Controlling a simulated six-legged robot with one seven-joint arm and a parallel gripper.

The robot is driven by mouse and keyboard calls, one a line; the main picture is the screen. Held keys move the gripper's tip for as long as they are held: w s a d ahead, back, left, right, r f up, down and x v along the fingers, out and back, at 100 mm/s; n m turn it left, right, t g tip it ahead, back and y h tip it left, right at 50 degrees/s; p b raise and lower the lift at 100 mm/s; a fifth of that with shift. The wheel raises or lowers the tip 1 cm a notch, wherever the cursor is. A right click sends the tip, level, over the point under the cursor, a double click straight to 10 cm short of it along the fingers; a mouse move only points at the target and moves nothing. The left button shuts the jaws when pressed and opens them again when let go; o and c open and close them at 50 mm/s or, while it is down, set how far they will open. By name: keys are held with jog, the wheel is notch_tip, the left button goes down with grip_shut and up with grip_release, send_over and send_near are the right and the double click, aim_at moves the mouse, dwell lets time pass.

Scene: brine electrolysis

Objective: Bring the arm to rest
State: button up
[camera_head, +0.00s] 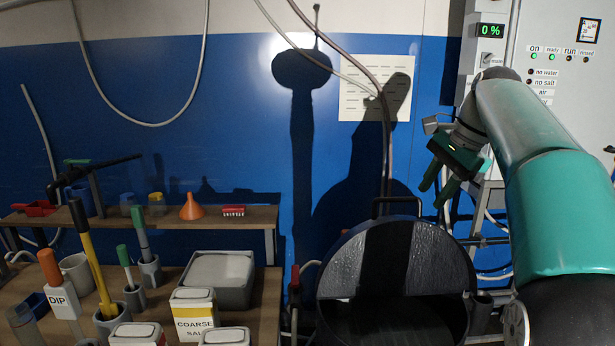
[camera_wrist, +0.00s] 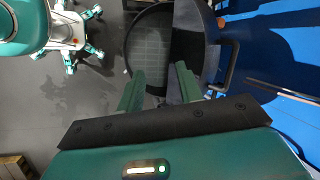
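My arm (camera_head: 555,205) reaches in from the right side of the head view and bends over at the top. My gripper (camera_head: 437,187) hangs at its end, pointing down and left, in front of the blue wall. In the wrist view my gripper (camera_wrist: 160,88) shows two green fingers standing apart with nothing between them. Beyond the fingers lies the round dark vessel (camera_wrist: 148,50), which is apart from them. In the head view the vessel's raised round lid (camera_head: 345,265) stands below and left of my gripper.
A control panel (camera_head: 545,70) with a "0 %" display stands behind my arm. At left, a wooden bench (camera_head: 262,290) and shelf (camera_head: 255,217) hold an orange funnel (camera_head: 192,208), a grey tub (camera_head: 220,280), a coarse salt container (camera_head: 195,315) and tools in cups. Hoses hang along the wall.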

jog(key=s+a+f+n+t+h, duration=0.1)
jog(key=s+a+f+n, duration=0.2)
jog(key=s, duration=0.4)
jog(key=s+a+f+n+t+h, duration=0.1)
jog(key=s+a+f+n, duration=0.3)
jog(key=s, duration=0.4)
jog(key=s+a+f+n+t+h, duration=0.1)
jog(key=s+f+n, duration=0.5)
jog(key=s+f, duration=0.6)
jog(key=shift+s+a+f+n, duration=0.4)
jog(key=shift+a+f, duration=0.3)
jog(key=shift+f, duration=0.25)
